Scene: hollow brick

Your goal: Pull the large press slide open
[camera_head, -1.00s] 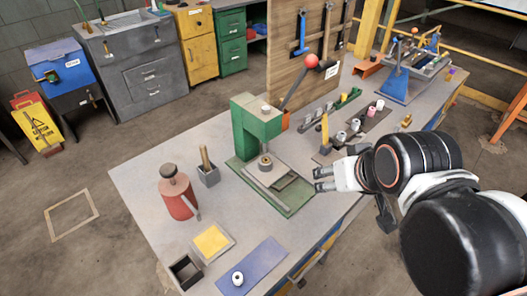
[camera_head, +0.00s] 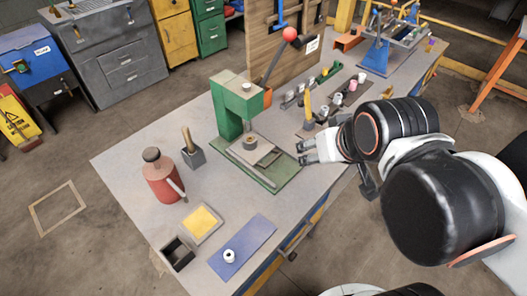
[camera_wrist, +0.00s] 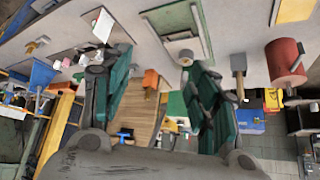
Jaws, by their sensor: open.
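The large press (camera_head: 237,103) is green and stands upright on the bench. Its green base (camera_head: 282,173) runs toward the bench's front edge. The grey slide (camera_head: 268,158) lies on that base, partly below the press head, with a shallow recess in its outer part. My gripper (camera_head: 303,153) is close to the base's right corner, its fingers pointing left. It appears apart from the slide. In the wrist view its two dark green fingers (camera_wrist: 157,68) are spread with nothing between them. The base (camera_wrist: 150,18) and slide (camera_wrist: 183,46) show beyond them, upside down.
A red bottle (camera_head: 158,172), a grey holder (camera_head: 193,157), a yellow-filled tray (camera_head: 203,221), a dark open box (camera_head: 177,254) and a blue mat (camera_head: 240,248) occupy the left bench. A rack of small parts (camera_head: 335,105) and a wooden board (camera_head: 255,40) stand behind.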

